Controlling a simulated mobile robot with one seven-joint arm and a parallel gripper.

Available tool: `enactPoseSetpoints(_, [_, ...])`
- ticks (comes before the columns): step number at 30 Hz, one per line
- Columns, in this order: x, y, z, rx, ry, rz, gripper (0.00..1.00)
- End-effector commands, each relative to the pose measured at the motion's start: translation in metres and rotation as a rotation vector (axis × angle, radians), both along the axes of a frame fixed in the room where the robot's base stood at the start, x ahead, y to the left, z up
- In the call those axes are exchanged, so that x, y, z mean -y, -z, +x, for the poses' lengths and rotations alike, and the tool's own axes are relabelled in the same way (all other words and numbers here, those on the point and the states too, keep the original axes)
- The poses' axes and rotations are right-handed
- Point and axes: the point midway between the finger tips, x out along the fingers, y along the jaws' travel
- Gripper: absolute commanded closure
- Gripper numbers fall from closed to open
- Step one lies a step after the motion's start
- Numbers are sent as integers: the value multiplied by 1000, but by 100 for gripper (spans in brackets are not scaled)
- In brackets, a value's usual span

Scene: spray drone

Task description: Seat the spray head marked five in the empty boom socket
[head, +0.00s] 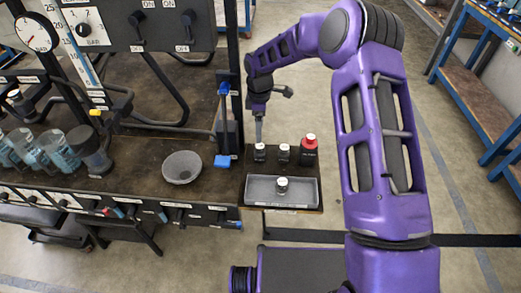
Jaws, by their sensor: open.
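Several small bottle-like pieces stand at the right end of the bench. Two dark ones with pale tops, a left one (260,153) and a middle one (284,154), stand in a row with a larger red and black one (309,153). Another small pale-topped piece (282,186) stands in a grey tray (256,193) in front of them. Their marks are too small to read, so I cannot tell which is the spray head marked five. I cannot make out the empty boom socket. My gripper (258,136) is open, pointing down just behind the left piece, apparently empty.
A grey bowl (183,167) sits on the bench left of the tray. A blue-handled upright post (224,95) stands close left of my gripper. Jars (60,150), hoses and a gauge panel (90,22) crowd the left. Open floor lies to the right, before blue benches (480,90).

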Motion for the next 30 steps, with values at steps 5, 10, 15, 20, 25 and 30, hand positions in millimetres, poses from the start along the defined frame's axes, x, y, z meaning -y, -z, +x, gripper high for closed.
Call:
enactPoseSetpoints(5, [0,0,0,0,1,-2,18])
enactPoseSetpoints(10, [1,4,0,0,1,-3,18])
enactPoseSetpoints(15, [1,18,0,-1,1,-4,18])
enactPoseSetpoints(20, [1,38,0,-1,1,-4,18])
enactPoseSetpoints(25, [1,62,0,-1,1,-4,18])
enactPoseSetpoints(30, [0,80,0,-1,1,-4,18])
